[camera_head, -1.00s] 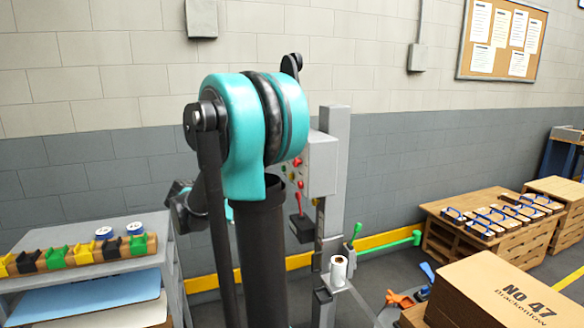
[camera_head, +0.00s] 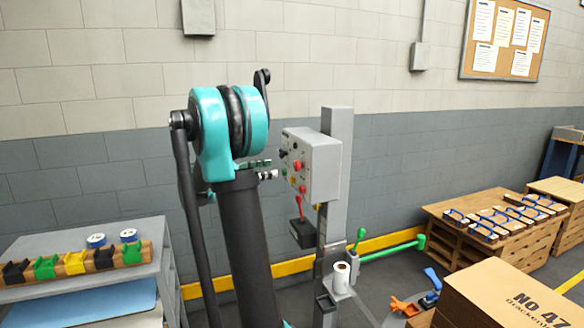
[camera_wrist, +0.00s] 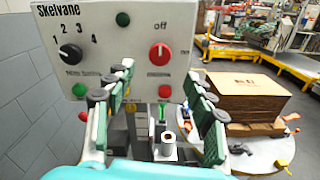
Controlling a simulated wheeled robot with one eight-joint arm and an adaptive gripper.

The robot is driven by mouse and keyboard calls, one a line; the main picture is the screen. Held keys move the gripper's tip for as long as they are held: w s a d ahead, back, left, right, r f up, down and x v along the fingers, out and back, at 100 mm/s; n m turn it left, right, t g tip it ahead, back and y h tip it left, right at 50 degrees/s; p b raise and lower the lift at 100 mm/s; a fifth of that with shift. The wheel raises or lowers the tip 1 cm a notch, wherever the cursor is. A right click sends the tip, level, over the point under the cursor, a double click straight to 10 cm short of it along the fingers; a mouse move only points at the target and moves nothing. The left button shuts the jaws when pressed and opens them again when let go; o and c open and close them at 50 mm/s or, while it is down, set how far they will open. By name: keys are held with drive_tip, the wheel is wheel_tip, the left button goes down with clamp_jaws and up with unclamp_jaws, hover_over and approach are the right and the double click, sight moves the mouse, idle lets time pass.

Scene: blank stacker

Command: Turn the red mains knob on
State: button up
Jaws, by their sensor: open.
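The red knob (camera_wrist: 160,54) is on the upper right of the white control panel (camera_wrist: 110,40) in the wrist view. Its white mark points up towards the word "off". In the head view the red knob (camera_head: 297,165) shows on the box's front face. My gripper (camera_wrist: 158,76) is open, its green-padded fingers spread on either side and below the knob, with nothing between them. In the head view my gripper (camera_head: 271,169) is just left of the panel face, apart from it as far as I can tell.
A black numbered dial (camera_wrist: 71,53) is left of the red knob. Green button (camera_wrist: 79,90) and red button (camera_wrist: 165,91) sit below. A red-handled lever (camera_head: 300,212) hangs under the box. A cardboard box (camera_head: 500,290) stands at right, a shelf (camera_head: 130,225) at left.

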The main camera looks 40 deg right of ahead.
sight(295, 166)
drive_tip(key=x, duration=0.9)
drive_tip(key=shift+d, duration=0.2)
drive_tip(key=c, duration=1.2)
